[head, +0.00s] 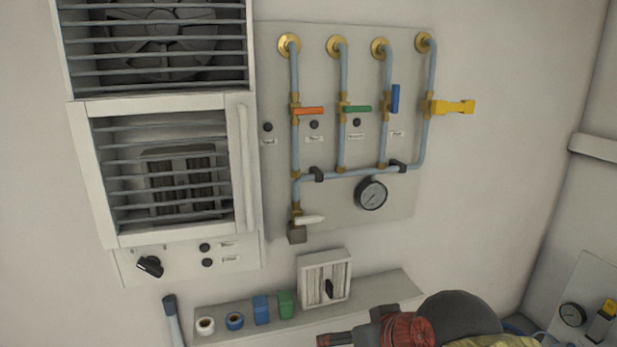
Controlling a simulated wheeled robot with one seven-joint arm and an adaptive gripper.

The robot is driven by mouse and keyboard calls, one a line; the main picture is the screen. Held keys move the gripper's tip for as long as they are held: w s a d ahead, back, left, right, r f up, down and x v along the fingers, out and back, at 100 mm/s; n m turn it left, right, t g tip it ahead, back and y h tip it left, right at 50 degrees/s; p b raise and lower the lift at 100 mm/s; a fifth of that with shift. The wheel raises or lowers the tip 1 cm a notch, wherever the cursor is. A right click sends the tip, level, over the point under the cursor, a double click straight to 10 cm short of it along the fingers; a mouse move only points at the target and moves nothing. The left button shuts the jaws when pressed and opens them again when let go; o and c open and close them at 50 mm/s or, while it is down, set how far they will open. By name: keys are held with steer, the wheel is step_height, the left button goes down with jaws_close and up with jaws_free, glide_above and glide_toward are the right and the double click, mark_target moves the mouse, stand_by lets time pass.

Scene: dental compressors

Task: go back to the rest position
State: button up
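My gripper is not in the head view, and I see no part of my arm that I can be sure of. The head view faces a wall panel (345,212) with several blue-grey pipes. Its orange valve handle (310,111), green valve handle (357,109) and yellow valve handle (456,106) lie sideways. The blue valve handle (395,98) stands upright along its pipe. A white handle (310,219) sits sideways at the pipe's lower end. A round gauge (371,193) is below the pipes.
A louvred cabinet (250,165) with a black knob (150,266) is at left. A ledge (385,290) below holds tape rolls (235,321), blue and green items (286,304) and a switch box (325,278). Another gauge (572,314) is at right.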

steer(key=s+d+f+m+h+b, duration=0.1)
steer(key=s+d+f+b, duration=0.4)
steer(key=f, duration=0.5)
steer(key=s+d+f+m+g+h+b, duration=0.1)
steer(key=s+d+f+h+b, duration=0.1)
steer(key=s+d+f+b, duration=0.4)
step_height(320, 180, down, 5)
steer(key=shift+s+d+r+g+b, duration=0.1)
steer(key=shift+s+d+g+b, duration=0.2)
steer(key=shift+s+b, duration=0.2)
